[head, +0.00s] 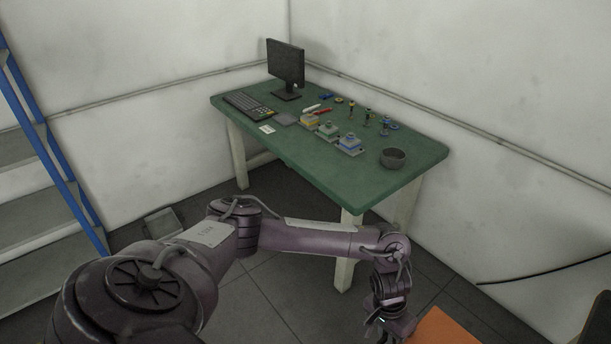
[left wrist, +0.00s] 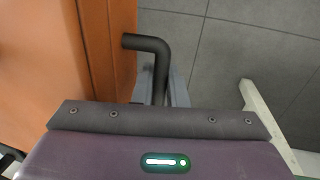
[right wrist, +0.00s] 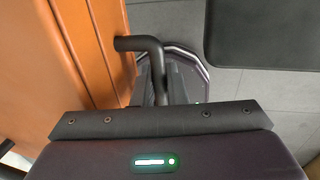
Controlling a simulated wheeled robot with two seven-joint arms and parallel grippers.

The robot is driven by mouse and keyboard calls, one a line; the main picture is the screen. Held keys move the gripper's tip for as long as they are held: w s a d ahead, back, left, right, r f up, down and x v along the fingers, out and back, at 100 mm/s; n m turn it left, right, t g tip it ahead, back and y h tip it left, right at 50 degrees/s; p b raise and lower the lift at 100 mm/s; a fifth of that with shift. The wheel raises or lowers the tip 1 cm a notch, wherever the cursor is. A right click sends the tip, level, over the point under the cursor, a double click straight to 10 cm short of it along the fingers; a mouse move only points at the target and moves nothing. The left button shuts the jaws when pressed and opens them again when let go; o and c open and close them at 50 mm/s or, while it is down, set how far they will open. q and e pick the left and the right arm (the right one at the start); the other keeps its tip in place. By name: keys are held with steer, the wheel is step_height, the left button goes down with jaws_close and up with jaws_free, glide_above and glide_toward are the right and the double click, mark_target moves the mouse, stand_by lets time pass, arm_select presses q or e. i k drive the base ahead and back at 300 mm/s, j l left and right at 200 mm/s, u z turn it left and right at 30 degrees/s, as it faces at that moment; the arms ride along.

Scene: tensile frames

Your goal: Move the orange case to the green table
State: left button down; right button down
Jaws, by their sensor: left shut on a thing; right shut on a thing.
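The orange case (head: 440,328) shows only in part at the bottom edge of the head view. In the left wrist view the orange case (left wrist: 60,50) fills the left side, with a black bar handle (left wrist: 150,46). My left gripper (left wrist: 170,88) is shut on that handle. In the right wrist view the case (right wrist: 70,45) is also at the left, and my right gripper (right wrist: 160,85) is shut on another black handle (right wrist: 140,43). The left gripper also shows in the head view (head: 388,326); the right is outside it. The green table (head: 320,160) stands ahead in the corner, apart from the case.
The near left tabletop is fairly bare. A blue shelf rack (head: 62,165) stands at the left. Floor shows before the table.

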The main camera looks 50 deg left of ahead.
mark_target(318, 154)
steer(key=i+j, duration=0.1)
steer(key=j, duration=1.5)
steer(key=i+j, duration=0.1)
steer(key=j, duration=0.3)
steer(key=i+j, duration=0.15)
steer(key=j, duration=0.2)
steer(key=i+j, duration=0.1)
steer(key=j, duration=0.3)
steer(key=i+j, duration=0.15)
steer(key=j, duration=0.2)
steer(key=i+j, duration=0.15)
steer(key=j, duration=0.15)
steer(key=i+j, duration=0.2)
steer(key=j, duration=0.15)
steer(key=i+j, duration=0.15)
steer(key=j, duration=0.15)
steer(key=i+j, duration=0.15)
steer(key=j, duration=0.15)
steer(key=i, duration=0.4)
